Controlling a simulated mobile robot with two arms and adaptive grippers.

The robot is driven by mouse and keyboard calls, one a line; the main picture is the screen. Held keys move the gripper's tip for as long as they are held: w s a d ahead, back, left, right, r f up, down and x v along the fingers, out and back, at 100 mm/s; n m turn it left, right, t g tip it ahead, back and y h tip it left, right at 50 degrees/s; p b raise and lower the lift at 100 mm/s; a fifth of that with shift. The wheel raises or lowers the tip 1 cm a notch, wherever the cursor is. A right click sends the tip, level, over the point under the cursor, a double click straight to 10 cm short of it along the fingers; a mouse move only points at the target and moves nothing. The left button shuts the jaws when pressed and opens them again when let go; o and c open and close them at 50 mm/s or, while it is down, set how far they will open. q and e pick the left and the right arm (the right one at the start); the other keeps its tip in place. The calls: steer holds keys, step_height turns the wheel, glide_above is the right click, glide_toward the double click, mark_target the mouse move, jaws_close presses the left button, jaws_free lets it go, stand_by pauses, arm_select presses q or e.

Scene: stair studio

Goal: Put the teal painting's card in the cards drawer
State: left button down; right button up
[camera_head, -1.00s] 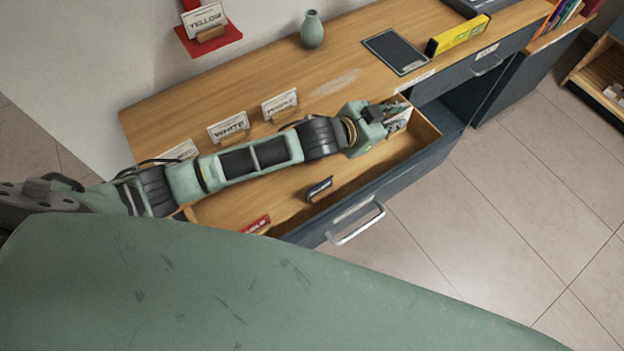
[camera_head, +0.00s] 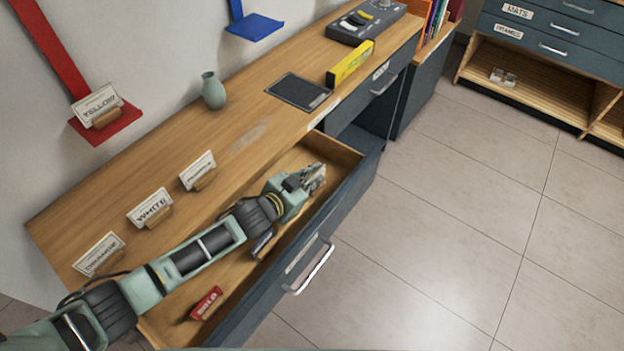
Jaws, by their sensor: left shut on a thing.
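My left gripper (camera_head: 312,180) is shut on a small pale card (camera_head: 318,174), mostly hidden by the fingers; its writing cannot be read. The gripper is over the far end of an open wooden drawer (camera_head: 335,150) with a dark blue front. Whether the card touches the drawer floor cannot be told. A dark card (camera_head: 262,243) is beside my forearm, partly covered. The drawer front's label (camera_head: 302,255) is too small to read. My right gripper is not in view.
The floor at right is clear.

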arm_select(q)
steer(key=shift+f, duration=0.15)
steer(key=c, duration=1.8)
jaws_free()
steer(key=shift+r, duration=0.2)
steer(key=p+v, duration=0.1)
steer(key=v, duration=1.1)
steer(key=shift+a+f, duration=0.1)
